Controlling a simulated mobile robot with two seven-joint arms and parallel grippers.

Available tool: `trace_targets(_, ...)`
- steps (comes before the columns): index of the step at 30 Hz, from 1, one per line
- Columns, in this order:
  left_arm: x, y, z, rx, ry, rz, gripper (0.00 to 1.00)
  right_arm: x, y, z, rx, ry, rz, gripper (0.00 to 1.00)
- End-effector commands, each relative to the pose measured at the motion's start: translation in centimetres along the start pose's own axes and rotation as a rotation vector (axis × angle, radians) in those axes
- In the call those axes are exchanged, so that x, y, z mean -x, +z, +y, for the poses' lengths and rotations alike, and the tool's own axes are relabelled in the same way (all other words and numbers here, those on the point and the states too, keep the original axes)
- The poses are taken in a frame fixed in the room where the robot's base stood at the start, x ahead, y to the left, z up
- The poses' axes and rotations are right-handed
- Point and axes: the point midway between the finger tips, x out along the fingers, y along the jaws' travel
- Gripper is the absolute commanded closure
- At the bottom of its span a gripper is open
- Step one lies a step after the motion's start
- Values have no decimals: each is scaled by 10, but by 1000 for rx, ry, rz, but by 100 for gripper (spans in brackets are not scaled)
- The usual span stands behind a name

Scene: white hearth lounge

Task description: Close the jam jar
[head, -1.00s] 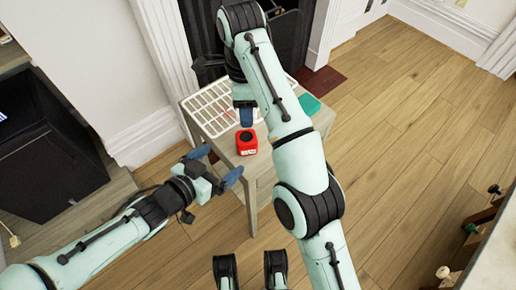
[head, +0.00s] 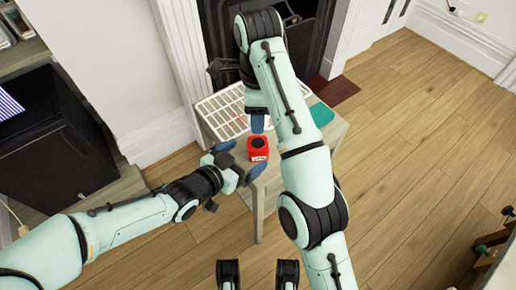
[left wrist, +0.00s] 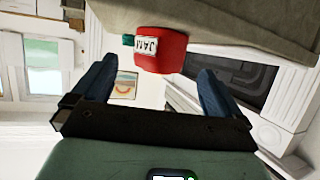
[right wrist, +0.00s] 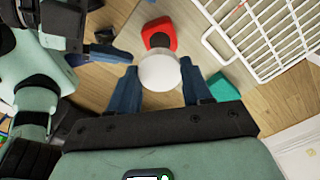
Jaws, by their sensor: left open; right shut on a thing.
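The red jam jar (head: 259,154) stands upright on the small table, its dark round mouth uncovered. A "JAM" label shows in the left wrist view, where the jar (left wrist: 172,50) lies ahead of and between the fingertips. My left gripper (head: 240,161) is open beside the jar, with a finger on either side of its near-left part; I cannot tell whether they touch it. My right gripper (head: 257,123) is shut on a round white lid (right wrist: 159,72). In the right wrist view the lid is close to the jar (right wrist: 160,30) and partly overlaps it. The lid is hidden in the head view.
The table (head: 272,183) also holds a white wire rack (head: 222,112) behind the jar and a teal item (head: 321,115) to the right. A dark fireplace is behind the table. A dark cabinet (head: 55,140) stands at left.

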Motion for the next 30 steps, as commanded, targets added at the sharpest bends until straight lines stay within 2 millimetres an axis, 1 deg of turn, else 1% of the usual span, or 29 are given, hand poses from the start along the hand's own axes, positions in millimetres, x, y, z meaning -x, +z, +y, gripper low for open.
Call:
trace_targets(1, -9, 1, 2, 7, 7, -3, 0, 0, 0, 0, 0, 0, 0, 79)
trace_targets(6, -37, 1, 2, 5, 6, -2, 0, 0, 0, 0, 0, 0, 0, 79)
trace_targets(12, -59, 0, 1, 2, 3, -1, 0, 0, 0, 0, 0, 0, 0, 79)
trace_targets(17, -65, 0, 1, 0, 1, -2, 0, 0, 0, 0, 0, 0, 0, 79)
trace_targets(25, -65, 0, 0, -1, 0, -2, 0, 0, 0, 0, 0, 0, 0, 79)
trace_targets(26, -65, 0, 0, -1, 0, -2, 10, 0, 0, 0, 0, 0, 0, 79)
trace_targets(27, -65, 0, 0, -1, 0, -2, 23, 0, 0, 0, 0, 0, 0, 79)
trace_targets(29, -65, 0, 0, -1, 0, -2, 42, 0, 0, 0, 0, 0, 0, 79)
trace_targets(30, -65, 0, 0, -1, 0, -2, 55, 0, 0, 0, 0, 0, 0, 79)
